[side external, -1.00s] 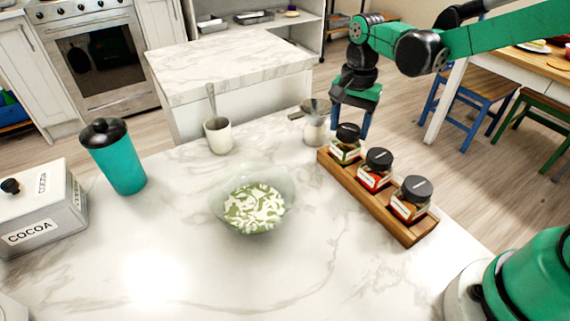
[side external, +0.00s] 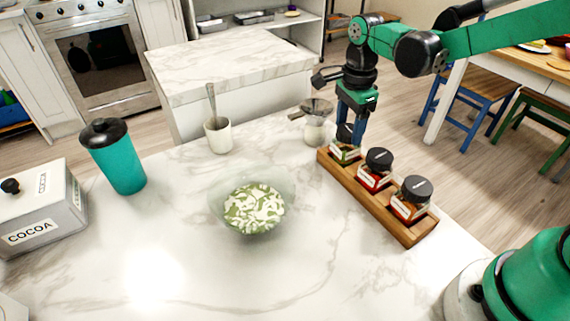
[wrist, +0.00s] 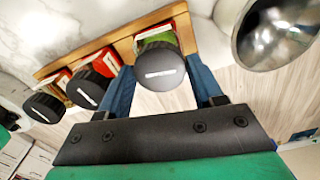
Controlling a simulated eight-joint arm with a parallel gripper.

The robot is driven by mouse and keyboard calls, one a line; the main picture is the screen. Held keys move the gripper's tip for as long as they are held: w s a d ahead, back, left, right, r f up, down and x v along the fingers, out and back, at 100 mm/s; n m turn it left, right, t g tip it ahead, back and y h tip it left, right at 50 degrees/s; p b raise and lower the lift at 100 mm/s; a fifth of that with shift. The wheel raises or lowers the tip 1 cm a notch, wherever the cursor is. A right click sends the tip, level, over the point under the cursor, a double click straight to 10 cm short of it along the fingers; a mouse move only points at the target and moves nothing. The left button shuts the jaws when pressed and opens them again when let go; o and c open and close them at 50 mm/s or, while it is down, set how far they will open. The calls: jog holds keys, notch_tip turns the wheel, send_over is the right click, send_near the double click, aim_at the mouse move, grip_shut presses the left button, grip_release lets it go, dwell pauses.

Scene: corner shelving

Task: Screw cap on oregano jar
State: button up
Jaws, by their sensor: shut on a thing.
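The oregano jar, with a green label, stands at the far end of the wooden rack (side external: 395,225) in the side view. In the wrist view the jar (wrist: 153,37) is under its black cap (wrist: 160,70). The cap also shows in the side view (side external: 345,131), partly covered by a finger. My gripper (side external: 349,130), with blue fingers, points down and is shut on the cap at the jar's mouth. In the wrist view a finger lies on each side of the cap. The thread is hidden, so I cannot tell how tight the cap sits.
Two capped jars with red labels (side external: 376,172) (side external: 411,200) stand in the same rack. A metal bowl-shaped piece on a pale jar (side external: 316,110) is close to my gripper's left. A glass bowl (side external: 253,205) and a mug (side external: 218,137) stand further left. The counter's front is clear.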

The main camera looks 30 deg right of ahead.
jog(key=shift+m, duration=0.5)
jog(key=m, duration=0.4)
jog(key=shift+m, duration=0.3)
jog(key=o, duration=1.4)
